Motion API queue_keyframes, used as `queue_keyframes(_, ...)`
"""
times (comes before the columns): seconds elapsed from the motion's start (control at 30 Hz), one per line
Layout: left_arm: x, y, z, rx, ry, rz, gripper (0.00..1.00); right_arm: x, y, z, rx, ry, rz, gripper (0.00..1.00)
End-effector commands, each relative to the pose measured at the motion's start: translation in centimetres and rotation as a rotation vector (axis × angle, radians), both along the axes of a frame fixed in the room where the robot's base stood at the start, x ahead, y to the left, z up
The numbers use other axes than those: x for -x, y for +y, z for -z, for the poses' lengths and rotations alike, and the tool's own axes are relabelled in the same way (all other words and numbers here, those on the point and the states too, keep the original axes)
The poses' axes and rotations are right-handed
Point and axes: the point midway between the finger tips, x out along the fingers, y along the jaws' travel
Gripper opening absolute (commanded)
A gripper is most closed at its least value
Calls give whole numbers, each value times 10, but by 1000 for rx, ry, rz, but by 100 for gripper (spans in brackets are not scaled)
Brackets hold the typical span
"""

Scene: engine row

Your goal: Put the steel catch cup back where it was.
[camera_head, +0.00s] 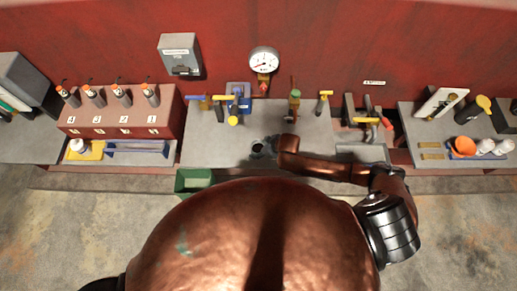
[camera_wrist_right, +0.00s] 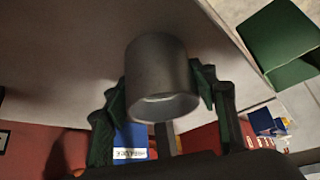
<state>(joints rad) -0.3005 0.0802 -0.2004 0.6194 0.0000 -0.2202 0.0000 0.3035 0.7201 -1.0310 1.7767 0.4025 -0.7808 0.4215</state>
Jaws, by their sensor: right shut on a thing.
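The steel catch cup (camera_wrist_right: 160,72) is a plain grey cylinder. In the right wrist view it sits between the two dark green-padded fingers of my right gripper (camera_wrist_right: 168,100), which is shut on it. In the head view the cup (camera_head: 257,149) shows small and dark near the front middle of the grey central bench (camera_head: 210,150), just left of my right gripper (camera_head: 268,146). Whether the cup touches the bench top is hard to tell. My left gripper is not in view.
A green bin (camera_head: 193,180) stands at the bench's front left; the right wrist view also shows it (camera_wrist_right: 283,42). The bench left of the cup is clear.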

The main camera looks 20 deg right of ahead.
Motion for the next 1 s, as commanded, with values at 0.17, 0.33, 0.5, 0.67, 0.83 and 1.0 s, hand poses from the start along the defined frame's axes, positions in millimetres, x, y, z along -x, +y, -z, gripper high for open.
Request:
queue_keyframes(0.17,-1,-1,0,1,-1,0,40,0,0,2,0,0,1,60)
queue_keyframes(0.33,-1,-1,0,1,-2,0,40,0,0,2,0,0,0,70)
queue_keyframes(0.5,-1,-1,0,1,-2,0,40,0,0,1,0,0,0,70)
queue_keyframes(0.67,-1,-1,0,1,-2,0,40,1,-1,-3,1,-1,1,70)
queue_keyframes(0.83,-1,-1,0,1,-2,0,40,11,-10,-24,0,-2,0,70)
queue_keyframes(1.0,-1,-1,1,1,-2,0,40,27,-23,-55,-1,-1,0,70)
